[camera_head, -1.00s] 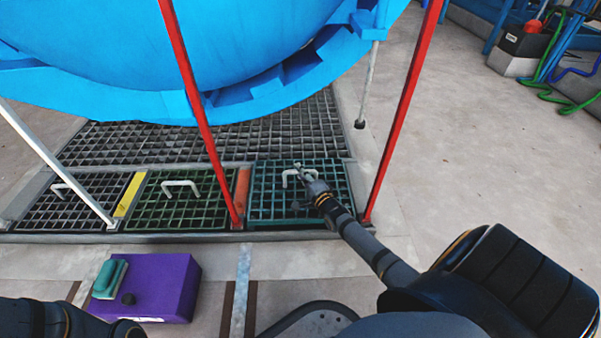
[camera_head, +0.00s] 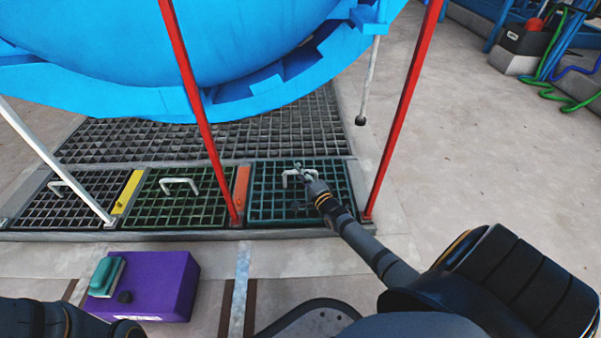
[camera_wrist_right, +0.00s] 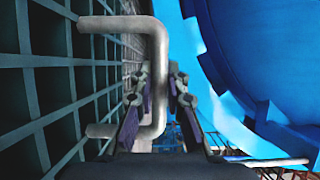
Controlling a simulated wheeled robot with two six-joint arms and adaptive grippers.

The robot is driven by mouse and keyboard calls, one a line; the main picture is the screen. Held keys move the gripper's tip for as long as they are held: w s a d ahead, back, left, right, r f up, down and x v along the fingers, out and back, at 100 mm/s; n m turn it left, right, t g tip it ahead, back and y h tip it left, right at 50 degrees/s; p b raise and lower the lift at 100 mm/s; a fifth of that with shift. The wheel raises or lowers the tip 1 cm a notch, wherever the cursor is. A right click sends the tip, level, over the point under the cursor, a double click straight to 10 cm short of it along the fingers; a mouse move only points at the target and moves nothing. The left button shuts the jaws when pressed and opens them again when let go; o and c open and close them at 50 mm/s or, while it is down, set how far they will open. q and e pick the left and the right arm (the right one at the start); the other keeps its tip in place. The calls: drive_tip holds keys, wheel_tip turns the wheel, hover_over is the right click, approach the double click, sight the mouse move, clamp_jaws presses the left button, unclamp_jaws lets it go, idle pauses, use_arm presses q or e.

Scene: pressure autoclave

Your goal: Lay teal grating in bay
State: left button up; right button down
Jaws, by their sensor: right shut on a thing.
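The teal grating (camera_head: 268,207) lies in the right-hand bay of the floor frame, beside the orange divider, and looks level with the frame. Its white handle (camera_head: 286,178) stands up near its middle. My right gripper (camera_head: 302,172) is at this handle, and the jaws are shut on it. In the right wrist view the fingers (camera_wrist_right: 160,95) sit around the white handle (camera_wrist_right: 153,75), with the teal bars (camera_wrist_right: 55,95) to the left. The fingertips are small in the head view. My left gripper is not in view; only part of my left arm shows at lower left.
A green grating (camera_head: 150,208) and a dark grating (camera_head: 45,212) with handles lie to the left. Red posts (camera_head: 400,110) stand on both sides of the teal grating. The blue vessel (camera_head: 250,45) hangs above. A purple box (camera_head: 165,285) stands in front.

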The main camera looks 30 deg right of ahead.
drive_tip(key=shift+w+f+b, duration=0.1)
drive_tip(key=shift+f+b, duration=0.6)
drive_tip(key=shift+f, duration=0.25)
drive_tip(key=c, duration=1.3)
unclamp_jaws()
drive_tip(key=shift+f, duration=0.35)
drive_tip(key=s, duration=1.2)
drive_tip(key=shift+s+a+r, duration=0.1)
drive_tip(key=shift+a+r, duration=0.15)
drive_tip(key=shift+a, duration=0.15)
